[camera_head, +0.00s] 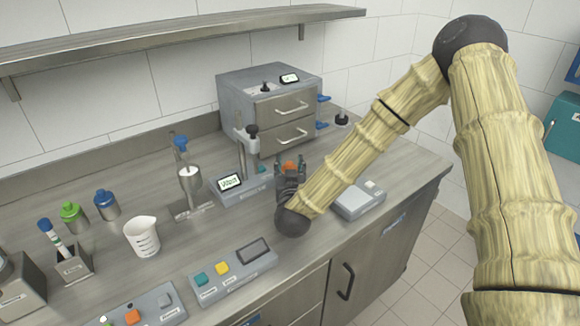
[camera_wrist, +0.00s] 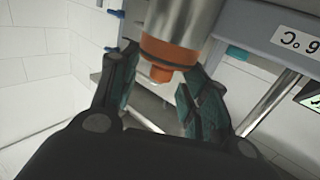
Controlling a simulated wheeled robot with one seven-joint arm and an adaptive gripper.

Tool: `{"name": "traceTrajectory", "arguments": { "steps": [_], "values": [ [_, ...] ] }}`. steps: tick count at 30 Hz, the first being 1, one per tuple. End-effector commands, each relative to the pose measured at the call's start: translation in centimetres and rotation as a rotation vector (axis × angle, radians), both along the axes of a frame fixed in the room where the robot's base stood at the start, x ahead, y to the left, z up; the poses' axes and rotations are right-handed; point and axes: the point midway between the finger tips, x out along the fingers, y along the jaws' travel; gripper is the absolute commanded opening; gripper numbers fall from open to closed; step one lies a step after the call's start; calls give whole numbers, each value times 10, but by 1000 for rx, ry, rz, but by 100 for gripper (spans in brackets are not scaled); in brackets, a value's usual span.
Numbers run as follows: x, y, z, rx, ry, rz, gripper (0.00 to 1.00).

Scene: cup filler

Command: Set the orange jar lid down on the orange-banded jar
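The orange jar lid (camera_wrist: 160,73) shows its small knob in the wrist view, against the orange end of a metal cylinder, the orange-banded jar (camera_wrist: 187,18). I cannot clearly tell where lid ends and band begins. My gripper (camera_wrist: 158,90) has its two dark green fingers on either side of the knob, with visible gaps, so it looks open. In the head view, my gripper (camera_head: 290,175) is at the back right of the bench, with a bit of orange (camera_head: 289,166) showing between its fingers. The jar's body is hidden there by my gripper and arm.
A grey drawer cabinet (camera_head: 270,110) stands close behind my gripper. A device with a small display (camera_head: 230,182) and post is just left, and a flat scale (camera_head: 358,202) is to the right. A white beaker (camera_head: 143,237) and a button box (camera_head: 233,272) stand further left and in front.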

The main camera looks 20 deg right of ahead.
Motion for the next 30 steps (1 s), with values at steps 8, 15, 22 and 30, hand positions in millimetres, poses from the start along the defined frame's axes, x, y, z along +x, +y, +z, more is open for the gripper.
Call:
{"name": "traceTrajectory", "arguments": {
  "steps": [8, 15, 22, 30],
  "values": [
    [-6, 0, -17, 1, 32, 3, 67],
    [-6, 2, -17, 2, 31, 6, 67],
    [-6, 2, -16, 3, 31, 7, 67],
    [-19, 6, -5, 1, 31, 8, 67]
  ]
}}
